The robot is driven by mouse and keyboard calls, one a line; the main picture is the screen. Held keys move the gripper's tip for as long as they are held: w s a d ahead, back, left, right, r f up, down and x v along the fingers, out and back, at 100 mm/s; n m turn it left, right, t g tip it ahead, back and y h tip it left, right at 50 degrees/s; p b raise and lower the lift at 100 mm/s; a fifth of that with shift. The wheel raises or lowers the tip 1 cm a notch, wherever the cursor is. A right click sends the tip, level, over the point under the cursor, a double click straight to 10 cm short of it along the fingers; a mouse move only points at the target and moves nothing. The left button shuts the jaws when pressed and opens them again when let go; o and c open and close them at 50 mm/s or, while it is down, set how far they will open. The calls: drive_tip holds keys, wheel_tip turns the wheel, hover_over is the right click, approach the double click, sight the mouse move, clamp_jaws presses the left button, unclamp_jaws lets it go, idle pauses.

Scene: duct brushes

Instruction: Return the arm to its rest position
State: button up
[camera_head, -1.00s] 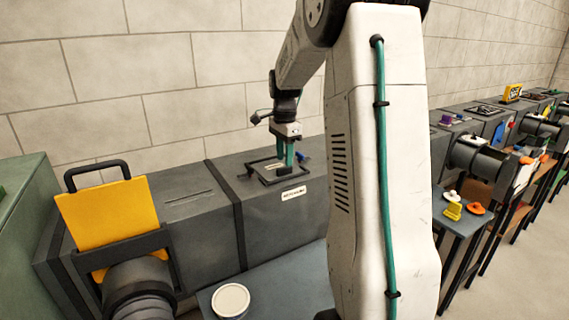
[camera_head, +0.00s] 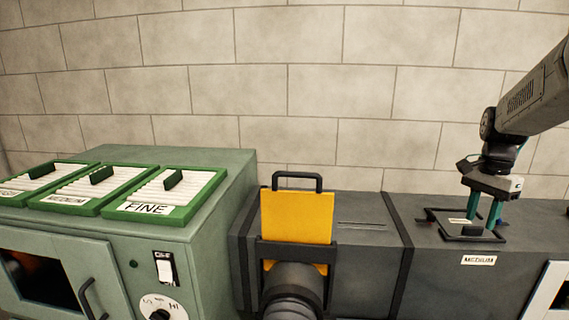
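My gripper (camera_head: 482,222) is at the right, at the end of my dark arm, pointing down over the grey duct (camera_head: 365,240). Its two green fingers stand apart with a gap between them. The fingertips are at a flat black-rimmed frame (camera_head: 432,217) on top of the duct, above a label reading MEDIUM (camera_head: 478,260). I see nothing clearly held between the fingers. Whether the fingertips touch the frame cannot be told.
A yellow plate (camera_head: 297,218) with a black handle stands upright in a holder on the duct. A green cabinet (camera_head: 215,225) at the left carries several green-framed panels, one reading FINE (camera_head: 165,192). It has a switch and a dial. A bare block wall stands behind.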

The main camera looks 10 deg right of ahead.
drive_tip(key=s+a+r+n+t, duration=0.2)
drive_tip(key=s+a+n, duration=1.3)
drive_tip(key=s+a, duration=0.8)
drive_tip(key=a, duration=0.3)
drive_tip(key=shift+a+h, duration=0.25)
drive_tip(key=shift+h, duration=0.05)
drive_tip(key=shift+s, duration=0.1)
